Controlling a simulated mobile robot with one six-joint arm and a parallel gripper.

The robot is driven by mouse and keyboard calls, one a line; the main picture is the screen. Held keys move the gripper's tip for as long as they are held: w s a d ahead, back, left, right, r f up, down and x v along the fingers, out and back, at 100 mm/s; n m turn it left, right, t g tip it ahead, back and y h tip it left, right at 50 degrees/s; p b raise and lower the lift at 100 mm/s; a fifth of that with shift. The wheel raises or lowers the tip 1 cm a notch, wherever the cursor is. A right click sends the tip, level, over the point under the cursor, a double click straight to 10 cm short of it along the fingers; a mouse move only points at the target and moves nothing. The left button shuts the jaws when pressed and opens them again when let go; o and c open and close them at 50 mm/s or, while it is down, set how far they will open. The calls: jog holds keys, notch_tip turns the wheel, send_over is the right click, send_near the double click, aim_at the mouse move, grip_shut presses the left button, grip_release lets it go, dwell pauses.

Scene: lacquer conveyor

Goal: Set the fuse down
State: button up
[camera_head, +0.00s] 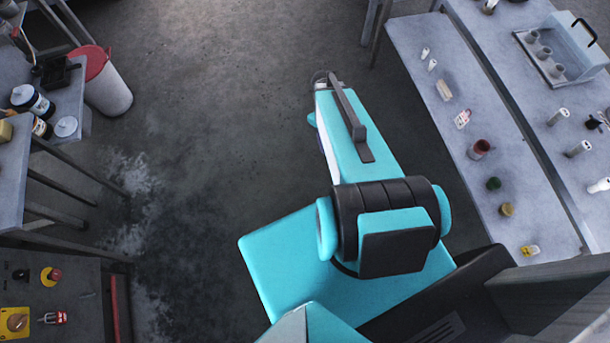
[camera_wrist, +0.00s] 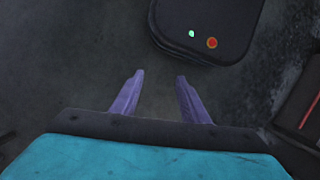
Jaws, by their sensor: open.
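My gripper (camera_wrist: 160,76) shows in the wrist view with its two purple fingers apart. Nothing is between them, and bare grey floor lies below. In the camera_head view my teal arm reaches up the middle over the floor, and it hides most of the gripper. I see no fuse in the gripper. Small pale cylinders lie on the right bench, such as one white cylinder (camera_head: 558,116) and another pale cylinder (camera_head: 578,149). I cannot tell whether any of them is the fuse.
A white bin with a red rim (camera_head: 108,92) stands at left by a table with jars. The middle floor is clear.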

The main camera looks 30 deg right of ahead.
jog(key=s+a+f+m+g, duration=0.1)
jog(key=s+a+f, duration=0.2)
jog(key=s+a, duration=0.3)
jog(key=s+a+f+m, duration=0.1)
jog(key=s+a+f, duration=0.3)
jog(key=a, duration=0.5)
jog(key=shift+s+a+f+g, duration=0.15)
jog(key=shift+s+a+g, duration=0.25)
jog(key=shift+s, duration=0.7)
notch_tip(320, 180, down, 2)
jog(key=b, duration=0.2)
jog(key=shift+s+f+b, duration=0.1)
jog(key=shift+f+b, duration=0.15)
jog(key=shift+b, duration=0.05)
jog(key=shift+c, duration=1.2)
